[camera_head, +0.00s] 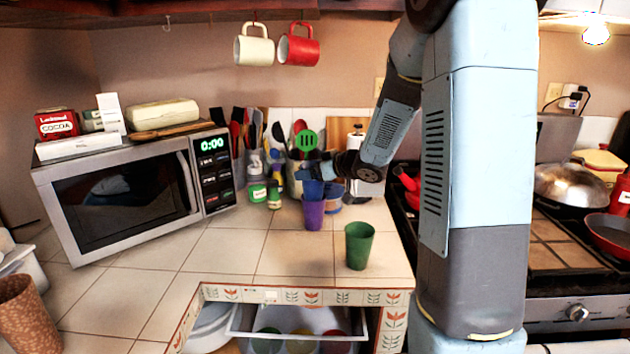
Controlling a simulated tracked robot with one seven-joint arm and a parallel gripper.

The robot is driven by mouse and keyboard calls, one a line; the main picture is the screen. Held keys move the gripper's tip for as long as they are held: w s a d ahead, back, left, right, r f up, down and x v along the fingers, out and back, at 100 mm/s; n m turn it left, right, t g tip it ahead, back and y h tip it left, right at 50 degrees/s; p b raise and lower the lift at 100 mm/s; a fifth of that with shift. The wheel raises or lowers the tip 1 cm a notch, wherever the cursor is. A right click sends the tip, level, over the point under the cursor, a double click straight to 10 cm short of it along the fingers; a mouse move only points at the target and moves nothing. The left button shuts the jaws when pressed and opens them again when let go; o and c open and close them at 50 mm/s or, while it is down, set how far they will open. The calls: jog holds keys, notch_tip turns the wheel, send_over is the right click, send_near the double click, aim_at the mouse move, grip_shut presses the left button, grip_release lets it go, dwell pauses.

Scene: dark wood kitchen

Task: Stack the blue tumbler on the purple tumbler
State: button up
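The purple tumbler (313,216) stands upright on the tiled counter. The blue tumbler (313,190) is directly above it, upright, with its lower end at the purple tumbler's rim. I cannot tell whether it is nested inside or held just above. My gripper (308,176) is at the top of the blue tumbler, reaching in from the right. Its fingers are small and blend with the blue, so their opening is unclear.
A green tumbler (359,246) stands near the counter's front edge. A blue bowl-like item (354,199) sits behind the tumblers, with utensils and jars further back. A microwave (130,185) is at left. An open drawer (290,322) juts out below.

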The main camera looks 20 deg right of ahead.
aim_at(313, 182)
jog(key=shift+f, duration=1.4)
jog(key=shift+f, duration=0.6)
jog(key=o, duration=0.9)
jog(key=shift+r, duration=0.15)
